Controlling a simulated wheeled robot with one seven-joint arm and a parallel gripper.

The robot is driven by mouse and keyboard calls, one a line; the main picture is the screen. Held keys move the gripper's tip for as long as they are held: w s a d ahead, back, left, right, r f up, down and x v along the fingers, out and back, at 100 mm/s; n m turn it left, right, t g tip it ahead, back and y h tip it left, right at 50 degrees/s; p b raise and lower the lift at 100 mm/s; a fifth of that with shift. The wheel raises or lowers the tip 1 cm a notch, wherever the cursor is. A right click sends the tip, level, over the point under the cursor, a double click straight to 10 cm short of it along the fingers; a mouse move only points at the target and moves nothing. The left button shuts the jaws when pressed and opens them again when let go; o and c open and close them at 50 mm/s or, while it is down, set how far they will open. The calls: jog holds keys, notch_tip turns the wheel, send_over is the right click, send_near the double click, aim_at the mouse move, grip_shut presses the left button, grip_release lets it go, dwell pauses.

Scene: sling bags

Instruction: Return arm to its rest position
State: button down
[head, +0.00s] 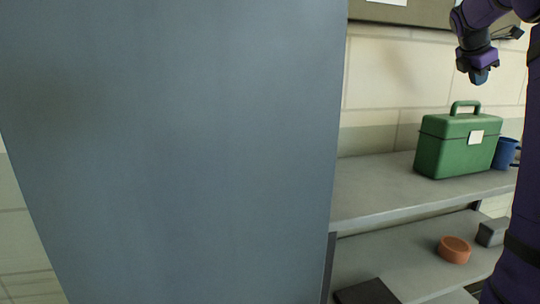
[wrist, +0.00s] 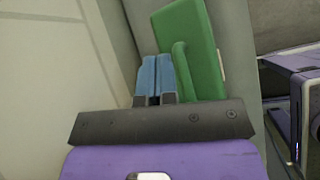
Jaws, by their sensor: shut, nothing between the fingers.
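My gripper (head: 480,76) hangs in the upper right of the head view, at the end of my purple arm. It points down and is apart from the shelf and the things on it. In the wrist view its two blue fingers (wrist: 157,75) lie side by side, shut with nothing between them. A green case (head: 458,143) with a top handle and a pale label stands upright on the upper shelf, below the gripper in the head view. In the wrist view the green case (wrist: 200,50) shows beyond the fingers.
A large blue-grey panel (head: 180,150) fills the left and middle of the head view. A blue mug (head: 506,153) stands right of the case on the upper shelf (head: 375,195). The lower shelf holds an orange round object (head: 454,249), a grey block (head: 491,232) and a dark flat object (head: 367,292).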

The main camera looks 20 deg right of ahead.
jog(key=s+a+f+m+t+y, duration=0.1)
jog(key=s+a+m, duration=0.2)
jog(key=a, duration=0.7)
jog(key=s+a+f+m+t+y, duration=0.1)
jog(key=s+a+f+m+y, duration=0.15)
jog(key=a, duration=0.65)
jog(key=s+a+f+m+t+y, duration=0.15)
jog(key=s+a, duration=0.25)
jog(key=a, duration=0.6)
jog(key=s+a+f+m+y, duration=0.2)
jog(key=s+a+f+m, duration=0.6)
jog(key=s+a+f, duration=0.3)
jog(key=s+a, duration=0.4)
jog(key=shift+s+a+y, duration=0.3)
jog(key=c, duration=1.8)
grip_release()
jog(key=shift+f, duration=0.1)
jog(key=shift+c, duration=0.2)
